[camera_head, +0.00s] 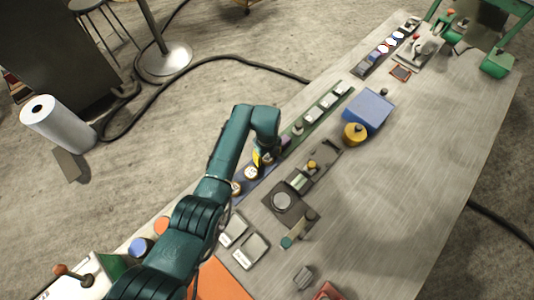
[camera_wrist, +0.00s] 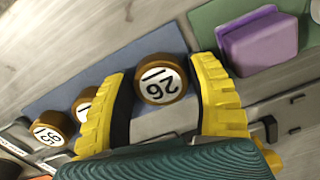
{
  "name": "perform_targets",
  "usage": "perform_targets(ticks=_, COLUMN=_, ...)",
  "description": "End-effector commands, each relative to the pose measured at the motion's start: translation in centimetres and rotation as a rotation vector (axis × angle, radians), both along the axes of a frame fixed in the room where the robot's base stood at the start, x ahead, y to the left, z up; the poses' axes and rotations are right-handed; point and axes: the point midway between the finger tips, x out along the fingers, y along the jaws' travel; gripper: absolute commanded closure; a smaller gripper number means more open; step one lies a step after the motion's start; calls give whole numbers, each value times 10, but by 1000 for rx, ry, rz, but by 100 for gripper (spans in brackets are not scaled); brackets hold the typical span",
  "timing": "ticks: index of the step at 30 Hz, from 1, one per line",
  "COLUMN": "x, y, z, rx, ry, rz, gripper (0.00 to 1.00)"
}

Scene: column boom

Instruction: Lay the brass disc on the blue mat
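A blue strip mat (camera_head: 263,178) lies along the left side of the bench; it fills the upper middle of the wrist view (camera_wrist: 105,68). Brass-rimmed discs with white numbered faces sit along it. Another disc (camera_wrist: 52,130) and a partly hidden one (camera_wrist: 84,104) lie to the left. In the head view my gripper (camera_head: 262,160) is low over the strip, near a disc (camera_head: 251,172).
A purple block (camera_wrist: 258,40) sits on a green strip to the right in the wrist view. A blue slab (camera_head: 367,110) and a round yellow object (camera_head: 355,133) stand farther along the bench. A dark tray (camera_head: 290,203) lies right of my arm. The bench's right side is clear.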

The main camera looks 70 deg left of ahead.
Motion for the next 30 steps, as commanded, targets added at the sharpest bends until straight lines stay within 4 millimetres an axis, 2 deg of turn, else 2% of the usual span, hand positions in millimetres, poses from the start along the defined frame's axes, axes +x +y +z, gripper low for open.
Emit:
perform_targets(ticks=5, x=0, y=0, z=3, rx=0, ry=-1, rz=0, gripper=42)
perform_targets(ticks=8, x=1, y=1, z=13, rx=3, ry=-2, rz=0, gripper=42)
perform_targets(ticks=18, x=0, y=1, z=94, rx=4, ry=-2, rz=0, gripper=42)
perform_targets(ticks=21, x=0, y=0, z=111, rx=1, ry=-1, rz=0, gripper=42)
perform_targets(ticks=25, x=0, y=0, z=122, rx=0, ry=0, rz=0, gripper=42)
perform_targets(ticks=30, x=0, y=0, z=123, rx=-1, ry=1, rz=0, gripper=42)
